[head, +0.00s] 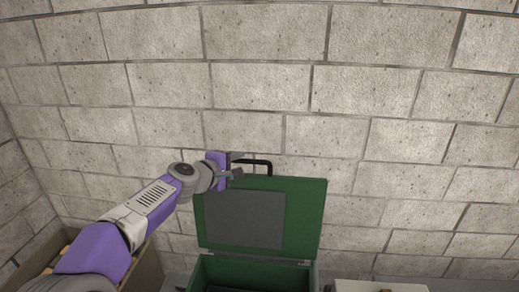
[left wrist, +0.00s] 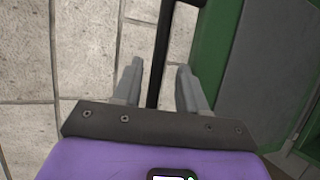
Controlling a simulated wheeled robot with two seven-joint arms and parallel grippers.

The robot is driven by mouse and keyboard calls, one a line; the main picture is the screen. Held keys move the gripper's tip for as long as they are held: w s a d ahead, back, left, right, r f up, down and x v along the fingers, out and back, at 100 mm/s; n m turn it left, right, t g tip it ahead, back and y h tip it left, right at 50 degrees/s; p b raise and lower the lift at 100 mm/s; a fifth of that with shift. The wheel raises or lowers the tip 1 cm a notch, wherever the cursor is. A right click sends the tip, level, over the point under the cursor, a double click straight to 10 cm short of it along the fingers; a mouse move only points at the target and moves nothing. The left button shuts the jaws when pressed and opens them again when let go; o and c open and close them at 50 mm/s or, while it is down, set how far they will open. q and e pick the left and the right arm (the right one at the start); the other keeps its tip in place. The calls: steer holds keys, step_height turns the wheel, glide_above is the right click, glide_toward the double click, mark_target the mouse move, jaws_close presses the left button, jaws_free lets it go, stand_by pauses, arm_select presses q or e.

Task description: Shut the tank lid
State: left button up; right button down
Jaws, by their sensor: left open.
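The green tank (head: 256,269) stands at the bottom middle of the head view. Its green lid (head: 304,217) is raised upright against the wall side, with a dark grey panel on its inner face. A black handle (head: 262,162) sticks up from the lid's top edge. My left gripper (head: 236,174) is at the handle's left end. In the left wrist view, its two grey fingers (left wrist: 157,85) are open, with the black handle bar (left wrist: 160,55) between them and gaps on both sides. The lid (left wrist: 222,45) is to the right there. My right gripper is not in view.
A pale block wall (head: 400,90) rises behind the tank. A brown box (head: 148,272) with items inside stands at lower left, partly behind my left arm. A white-topped object (head: 350,286) is right of the tank.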

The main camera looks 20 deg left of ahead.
mark_target(242, 161)
arm_select(q)
steer(key=shift+s+r, duration=0.2)
steer(key=shift+r, duration=0.05)
steer(key=shift+w+d+f, duration=0.15)
steer(key=shift+w+d, duration=0.05)
steer(key=shift+w, duration=0.05)
steer(key=x, duration=0.4)
steer(key=shift+w+f+p, duration=0.1)
steer(key=shift+w+p, duration=0.2)
steer(key=shift+w, duration=0.2)
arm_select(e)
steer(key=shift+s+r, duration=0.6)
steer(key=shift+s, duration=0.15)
arm_select(q)
steer(key=shift+w+f, duration=0.1)
steer(key=shift+w, duration=0.05)
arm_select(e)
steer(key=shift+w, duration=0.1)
arm_select(q)
jaws_close()
